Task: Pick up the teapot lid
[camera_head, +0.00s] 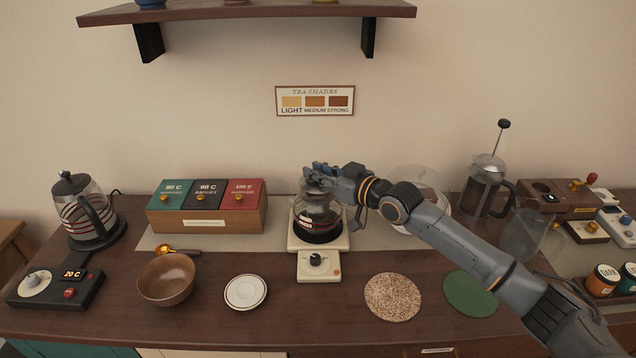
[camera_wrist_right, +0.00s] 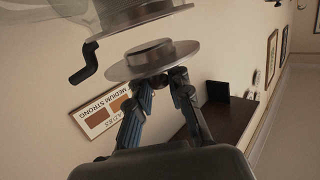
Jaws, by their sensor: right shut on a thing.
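The glass teapot (camera_head: 318,212) with dark contents stands on a small cream warmer (camera_head: 319,266) at the middle of the counter. My right gripper (camera_head: 320,175) is directly over its top, its arm coming in from the right. In the right wrist view, which is upside down, my fingers (camera_wrist_right: 163,88) are shut on the pale metal teapot lid (camera_wrist_right: 150,60). A gap shows between the lid and the teapot's rim (camera_wrist_right: 140,18), with a black spout or handle piece beside it. In the head view the gripper mostly hides the lid. My left gripper is not in view.
A box of three tea tins (camera_head: 207,207) stands left of the teapot. A bowl (camera_head: 168,280), a saucer (camera_head: 246,292) and a speckled coaster (camera_head: 393,297) lie in front.

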